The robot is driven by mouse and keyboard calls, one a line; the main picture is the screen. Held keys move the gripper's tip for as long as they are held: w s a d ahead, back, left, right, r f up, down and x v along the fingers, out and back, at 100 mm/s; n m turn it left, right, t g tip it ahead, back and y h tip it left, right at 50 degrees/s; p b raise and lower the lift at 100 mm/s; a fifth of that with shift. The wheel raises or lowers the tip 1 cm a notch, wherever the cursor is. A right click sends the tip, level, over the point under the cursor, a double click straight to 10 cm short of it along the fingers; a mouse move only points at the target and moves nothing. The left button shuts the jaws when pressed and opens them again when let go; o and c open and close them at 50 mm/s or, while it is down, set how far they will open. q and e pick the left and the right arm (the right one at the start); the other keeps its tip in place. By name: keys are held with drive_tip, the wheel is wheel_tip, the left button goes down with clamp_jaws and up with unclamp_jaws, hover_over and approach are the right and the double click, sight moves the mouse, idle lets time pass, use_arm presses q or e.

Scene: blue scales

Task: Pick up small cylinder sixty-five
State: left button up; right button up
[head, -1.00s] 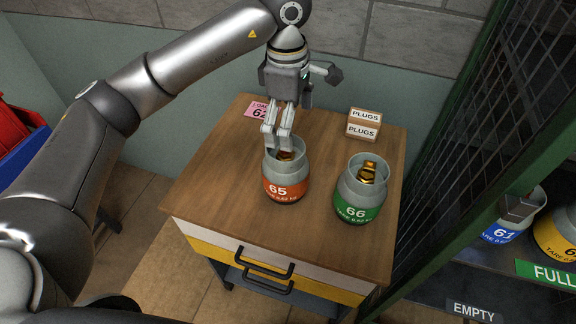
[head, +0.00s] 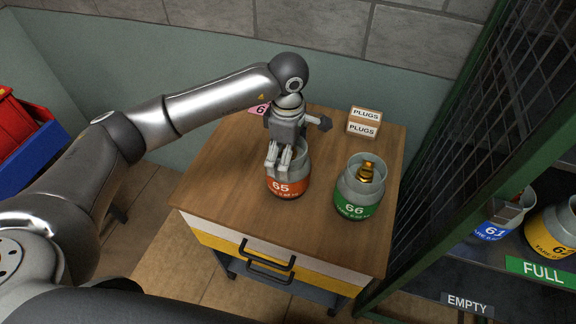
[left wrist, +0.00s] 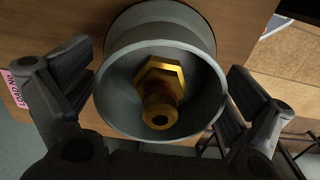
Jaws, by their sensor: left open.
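Small cylinder sixty-five (head: 288,187) is grey with an orange band marked 65 and stands upright on the wooden cabinet top. My left gripper (head: 279,168) is over its upper part, with open fingers at the collar; the arm hides much of its top. In the left wrist view, the cylinder's round collar (left wrist: 112,92) with the brass valve (left wrist: 160,90) inside lies between the two open fingers (left wrist: 158,100), one on each side. Gaps show between the fingers and the collar. My right gripper is not in view.
Cylinder sixty-six (head: 358,190), with a green band, stands close to the right. Two PLUGS boxes (head: 364,122) and a pink card (head: 258,110) are at the back. A mesh cage door (head: 450,120) rises on the right. The front of the cabinet top (head: 235,205) is clear.

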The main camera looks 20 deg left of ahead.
use_arm(q)
drive_tip(key=c, duration=1.8)
drive_tip(key=shift+c, duration=0.5)
drive_tip(key=shift+w+r, duration=0.1)
